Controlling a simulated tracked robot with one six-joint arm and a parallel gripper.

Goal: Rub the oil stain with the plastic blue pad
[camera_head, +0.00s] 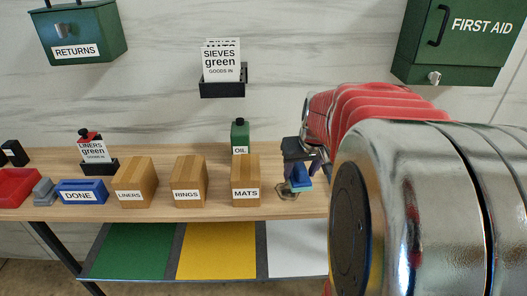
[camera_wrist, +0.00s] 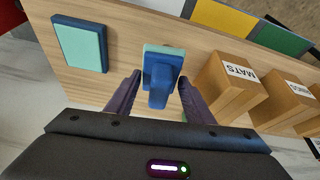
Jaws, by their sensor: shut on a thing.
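The plastic blue pad (camera_wrist: 162,68) is a blue block with a raised grip and a pale teal layer, in the upper middle of the wrist view. My gripper (camera_wrist: 160,80) is shut on it, with one dark purple finger on each side. In the head view my gripper (camera_head: 299,170) points down at the right part of the bench, with the blue pad (camera_head: 304,181) low at its tips. A grey-brown patch (camera_head: 288,191), which looks like the oil stain, lies on the bench just below and left of the gripper. The wrist view does not clearly show the stain.
A teal panel with a blue rim (camera_wrist: 80,44) lies left of the pad in the wrist view. The MATS box (camera_head: 245,182) stands close left of my gripper, with a green OIL bottle (camera_head: 240,137) behind it. RINGS (camera_head: 189,182) and LINERS (camera_head: 135,184) boxes stand farther left.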

